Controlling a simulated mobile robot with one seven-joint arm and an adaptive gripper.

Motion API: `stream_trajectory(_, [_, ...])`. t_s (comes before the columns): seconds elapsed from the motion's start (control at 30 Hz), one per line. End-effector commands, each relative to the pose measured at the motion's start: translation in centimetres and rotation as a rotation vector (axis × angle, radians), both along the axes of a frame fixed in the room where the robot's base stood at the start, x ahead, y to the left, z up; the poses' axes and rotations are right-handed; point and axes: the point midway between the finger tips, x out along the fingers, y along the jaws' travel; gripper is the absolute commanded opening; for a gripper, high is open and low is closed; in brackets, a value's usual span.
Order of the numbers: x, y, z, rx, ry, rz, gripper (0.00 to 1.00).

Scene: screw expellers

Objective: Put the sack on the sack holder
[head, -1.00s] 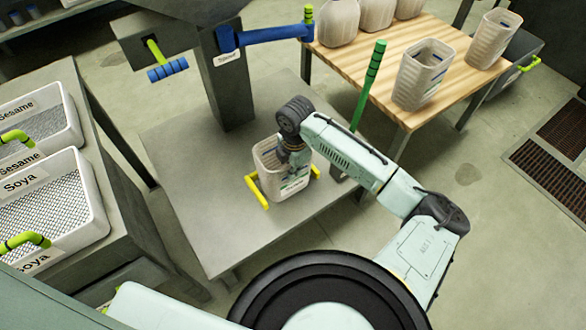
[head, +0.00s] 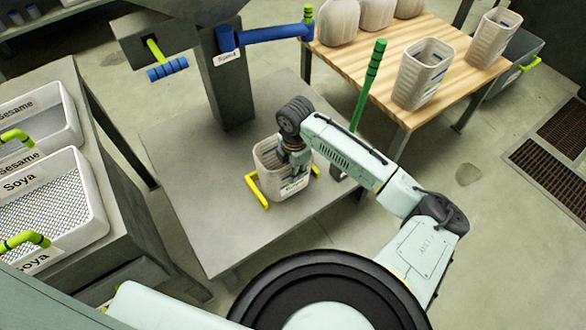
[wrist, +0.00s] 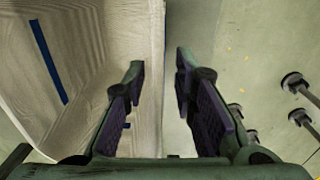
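An open-topped, pale woven sack (head: 269,161) stands upright at the yellow-armed sack holder (head: 257,191) on the low grey platform. One yellow arm shows at its left and another at its right. Whether the sack is hooked onto the holder I cannot tell. My gripper (head: 296,160) is low over the sack's right side and hides part of its rim. In the wrist view, my gripper (wrist: 156,70) has its fingers apart, with the edge of the sack (wrist: 90,50) between them. The left finger overlaps the sack and the right finger is outside it.
A wooden table (head: 385,55) at the back right holds more sacks (head: 421,75). A green lever (head: 369,85) rises right of the holder. A blue-handled machine column (head: 228,85) stands behind. Soya and Sesame bins (head: 60,205) are at the left. The platform's left part is clear.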

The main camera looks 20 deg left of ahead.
Motion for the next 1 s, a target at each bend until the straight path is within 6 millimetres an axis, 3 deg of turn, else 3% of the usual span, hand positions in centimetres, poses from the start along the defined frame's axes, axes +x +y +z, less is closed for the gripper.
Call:
stream_trajectory(0.17, [0.0, 0.0, 2.2, 0.001, -0.003, 0.002, 0.25])
stream_trajectory(0.4, [-0.1, -0.2, 7.5, 0.001, -0.005, 0.002, 0.25])
stream_trajectory(0.6, [-0.2, -0.3, 10.8, 0.000, -0.003, 0.002, 0.25])
stream_trajectory(0.8, [-0.3, -0.4, 12.1, 0.000, 0.000, 0.001, 0.25])
stream_trajectory(1.0, [-0.3, -0.4, 12.2, 0.000, 0.000, 0.000, 0.25])
